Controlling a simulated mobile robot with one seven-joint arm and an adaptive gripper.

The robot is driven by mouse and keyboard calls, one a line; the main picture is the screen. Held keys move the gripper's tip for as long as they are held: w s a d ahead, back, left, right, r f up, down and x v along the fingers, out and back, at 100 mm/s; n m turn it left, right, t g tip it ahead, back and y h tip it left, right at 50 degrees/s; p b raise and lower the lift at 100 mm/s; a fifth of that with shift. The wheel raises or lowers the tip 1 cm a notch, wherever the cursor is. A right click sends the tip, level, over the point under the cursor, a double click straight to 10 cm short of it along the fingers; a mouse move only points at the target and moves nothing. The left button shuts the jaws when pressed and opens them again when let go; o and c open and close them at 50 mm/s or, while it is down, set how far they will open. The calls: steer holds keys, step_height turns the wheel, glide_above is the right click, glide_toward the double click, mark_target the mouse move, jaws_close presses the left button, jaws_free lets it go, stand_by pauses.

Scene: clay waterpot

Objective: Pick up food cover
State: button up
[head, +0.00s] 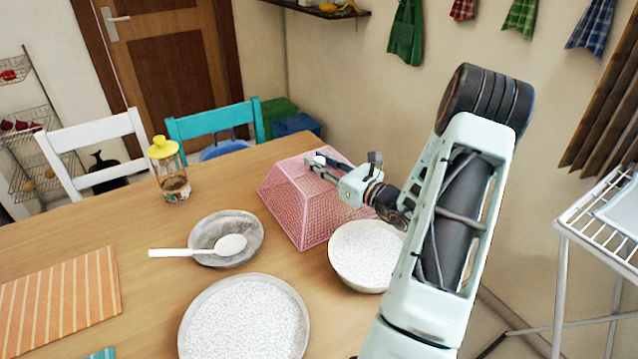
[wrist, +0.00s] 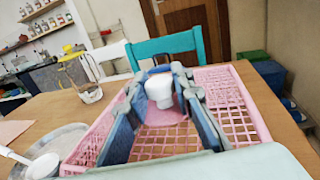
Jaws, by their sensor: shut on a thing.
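The pink mesh food cover (head: 298,207) sits near the far right end of the wooden table (head: 130,222). It has sloping lattice sides and a white knob on top (wrist: 159,90). My gripper (head: 318,164) reaches in from the right over the top of the cover and is shut on its knob. In the wrist view, my gripper's fingers (wrist: 160,80) stand on both sides of the knob, with the pink cover (wrist: 225,97) spreading out below. The cover's lower right edge is partly hidden behind a white bowl and my arm.
A bowl of white grains (head: 366,256) stands close to the cover's front right. A grey bowl (head: 226,238) with a white spoon, a plate of grains (head: 243,325), a yellow-lidded jar (head: 168,172) and a striped orange mat (head: 60,301) are to the left. Chairs (head: 215,124) line the far edge.

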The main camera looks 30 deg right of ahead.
jaws_close()
steer(key=shift+r, duration=0.2)
